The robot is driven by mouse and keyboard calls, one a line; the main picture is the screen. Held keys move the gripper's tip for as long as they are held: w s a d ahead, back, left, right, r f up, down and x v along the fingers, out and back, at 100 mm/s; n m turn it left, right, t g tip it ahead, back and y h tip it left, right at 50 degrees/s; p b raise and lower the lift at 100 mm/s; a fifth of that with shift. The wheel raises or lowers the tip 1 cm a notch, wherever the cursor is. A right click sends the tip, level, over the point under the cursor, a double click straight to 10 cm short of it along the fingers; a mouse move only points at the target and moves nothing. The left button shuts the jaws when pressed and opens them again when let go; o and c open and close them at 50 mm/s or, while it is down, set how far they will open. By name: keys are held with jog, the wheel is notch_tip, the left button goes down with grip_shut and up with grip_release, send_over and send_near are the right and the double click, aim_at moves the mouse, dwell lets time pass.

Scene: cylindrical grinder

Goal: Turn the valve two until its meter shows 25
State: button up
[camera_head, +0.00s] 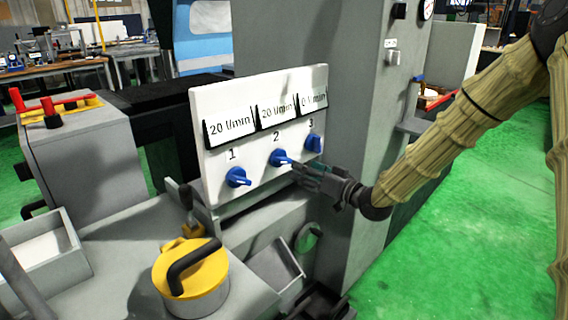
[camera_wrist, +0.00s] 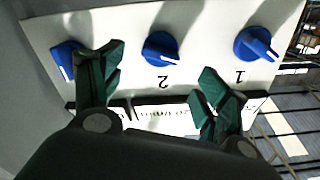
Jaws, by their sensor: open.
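A white panel (camera_head: 206,170) carries three blue valve knobs, with a meter above each. Valve two (camera_head: 280,157) is the middle knob, and its meter (camera_head: 275,113) reads 20 l/min. My gripper (camera_head: 303,172) is at the panel, just right of valve two and below valve three (camera_head: 314,143). In the wrist view, which is upside down, my gripper (camera_wrist: 162,80) has its green fingers apart and nothing between them. Valve two (camera_wrist: 160,48) sits beyond the gap between the fingertips. The left finger partly covers valve three (camera_wrist: 66,60). I cannot tell whether a finger touches the panel.
Valve one (camera_head: 238,177) has a meter (camera_head: 229,127) reading 20 l/min; valve three's meter (camera_head: 313,98) reads 0 l/min. A yellow-lidded pot (camera_head: 190,268) with a black handle stands in front. A grey cabinet (camera_head: 345,90) rises behind the panel. Green floor (camera_head: 450,230) is open at right.

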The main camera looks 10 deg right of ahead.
aim_at(287, 162)
jog(key=x, duration=0.9)
jog(key=shift+b, duration=0.3)
jog(key=c, duration=1)
